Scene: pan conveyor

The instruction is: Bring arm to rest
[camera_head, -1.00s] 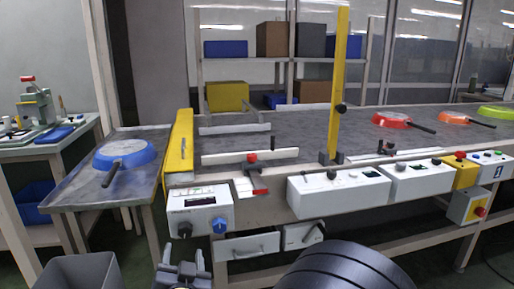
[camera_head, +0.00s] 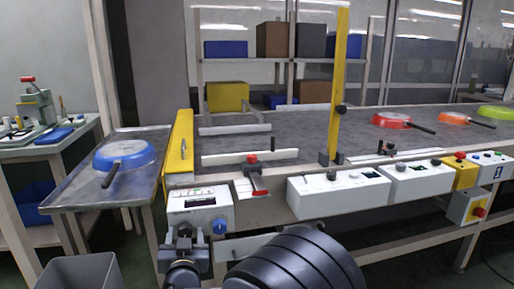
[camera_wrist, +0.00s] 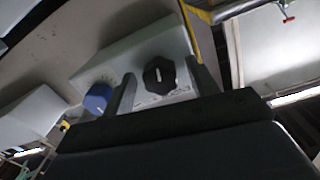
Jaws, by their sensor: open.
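My gripper (camera_head: 184,233) is low in the head view, in front of the white control box (camera_head: 200,210) at the conveyor's left end. I cannot tell whether a finger touches the box. My dark arm fills the bottom middle of the head view and hides part of the conveyor's front below the box.
A blue pan (camera_head: 124,154) lies on the metal side table (camera_head: 75,193) at left. Red (camera_head: 391,120), orange (camera_head: 453,117) and green (camera_head: 497,112) pans are on the conveyor (camera_head: 290,128). A yellow post (camera_head: 338,85) stands upright there. A grey bin (camera_head: 80,272) is at bottom left.

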